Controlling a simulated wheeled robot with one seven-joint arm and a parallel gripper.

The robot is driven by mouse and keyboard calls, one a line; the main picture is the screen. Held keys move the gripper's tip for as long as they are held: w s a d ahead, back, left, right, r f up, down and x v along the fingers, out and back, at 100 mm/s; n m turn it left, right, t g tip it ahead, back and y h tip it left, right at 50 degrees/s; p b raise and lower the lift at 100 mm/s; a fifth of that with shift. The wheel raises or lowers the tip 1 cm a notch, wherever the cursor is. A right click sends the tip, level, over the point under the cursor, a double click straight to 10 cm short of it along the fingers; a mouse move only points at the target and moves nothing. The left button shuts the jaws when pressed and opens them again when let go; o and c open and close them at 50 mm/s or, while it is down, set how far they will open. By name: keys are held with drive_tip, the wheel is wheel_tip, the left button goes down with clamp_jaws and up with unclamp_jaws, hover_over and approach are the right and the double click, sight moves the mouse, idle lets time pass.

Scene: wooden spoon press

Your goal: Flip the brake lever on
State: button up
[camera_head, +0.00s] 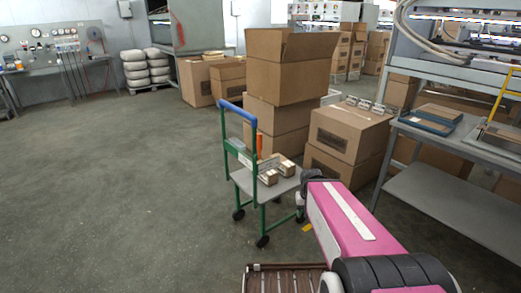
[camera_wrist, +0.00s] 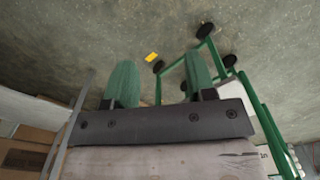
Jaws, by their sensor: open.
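A green-framed cart (camera_head: 262,192) with a blue handle stands on the floor in the middle of the head view. A small yellow tab (camera_head: 307,227), which may be the brake lever, shows low beside the cart's near right wheel. The yellow tab also shows in the wrist view (camera_wrist: 151,57), beside a black wheel (camera_wrist: 158,66). My gripper (camera_wrist: 160,80) is open and empty, with two green fingers apart. The tab appears beyond the fingertips, between them in the picture, without visible contact. In the head view my pink arm reaches toward the cart's right side and hides the fingers.
Small boxes (camera_head: 283,166) and an upright orange item (camera_head: 259,146) are on the cart. Large cardboard boxes (camera_head: 346,134) stand close behind and right. A grey workbench (camera_head: 455,205) is at the right. The floor left of the cart is clear.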

drive_tip(key=c, duration=0.5)
drive_tip(key=shift+w+r, duration=0.15)
drive_tip(key=shift+w, duration=0.15)
clamp_jaws()
drive_tip(key=w+a+r+n+y, duration=0.2)
drive_tip(key=w+r, duration=0.5)
drive_tip(key=r, duration=0.3)
drive_tip(key=w+a+r+n+t+y, duration=0.1)
drive_tip(key=w+a+r+n+y, duration=0.1)
drive_tip(key=w+r, duration=0.5)
drive_tip(key=w+a+r+n+y, duration=0.2)
drive_tip(key=w+r, duration=0.6)
drive_tip(key=r, duration=0.6)
drive_tip(key=shift+a+t+y, duration=0.2)
drive_tip(key=shift+t+y, duration=0.2)
drive_tip(key=shift+y, duration=0.2)
